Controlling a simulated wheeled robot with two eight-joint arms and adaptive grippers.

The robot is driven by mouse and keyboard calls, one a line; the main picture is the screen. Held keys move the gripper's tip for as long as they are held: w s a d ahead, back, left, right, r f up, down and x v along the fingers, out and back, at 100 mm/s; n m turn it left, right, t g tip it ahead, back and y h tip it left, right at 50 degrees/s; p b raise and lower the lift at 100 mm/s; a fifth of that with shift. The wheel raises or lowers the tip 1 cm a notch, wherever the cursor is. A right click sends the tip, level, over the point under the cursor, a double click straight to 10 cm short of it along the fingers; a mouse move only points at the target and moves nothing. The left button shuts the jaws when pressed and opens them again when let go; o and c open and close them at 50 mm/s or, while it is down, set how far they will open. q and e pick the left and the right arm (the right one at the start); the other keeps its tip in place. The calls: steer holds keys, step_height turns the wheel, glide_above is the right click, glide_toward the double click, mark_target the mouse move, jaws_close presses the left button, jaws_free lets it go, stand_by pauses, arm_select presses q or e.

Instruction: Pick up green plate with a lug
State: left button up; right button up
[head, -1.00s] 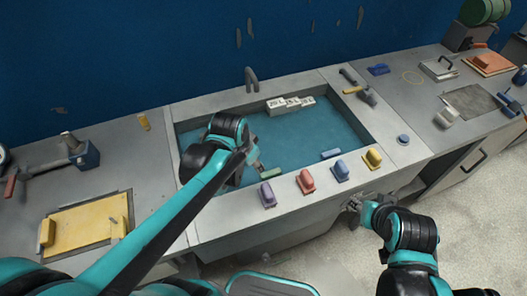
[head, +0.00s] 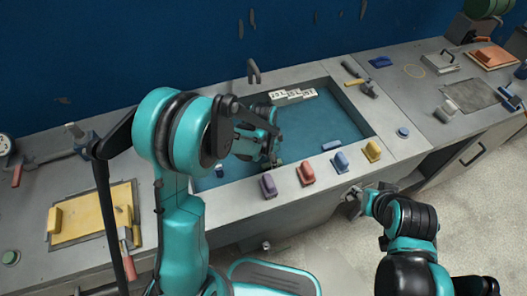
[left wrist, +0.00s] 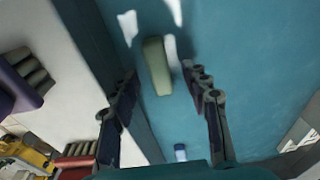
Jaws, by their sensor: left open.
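A pale green plate (left wrist: 157,65) lies on the teal floor of the sunken basin (head: 312,128), close to the front wall. It looks like a narrow block in the left wrist view; its lug is not clear to me. In the head view my left gripper (head: 273,163) hides most or all of it. The left wrist view shows the open left gripper (left wrist: 160,75) pointing down, its two fingertips on either side of the green plate, apart from it. My right gripper (head: 350,203) hangs outside the counter's front edge; its jaws are too small to read.
Purple (head: 268,186), red (head: 306,173), blue (head: 340,162) and yellow (head: 372,151) handled blocks line the front rim. A small blue block (head: 333,146) lies in the basin, white marked pieces (head: 292,97) at its back. Another blue block (head: 219,170) is at the left.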

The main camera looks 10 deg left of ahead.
arm_select(q)
steer(key=f+b, duration=0.1)
steer(key=f, duration=0.2)
steer(key=shift+w+d+f, duration=0.1)
steer(key=shift+d+f, duration=0.1)
steer(key=shift+r, duration=0.1)
jaws_close()
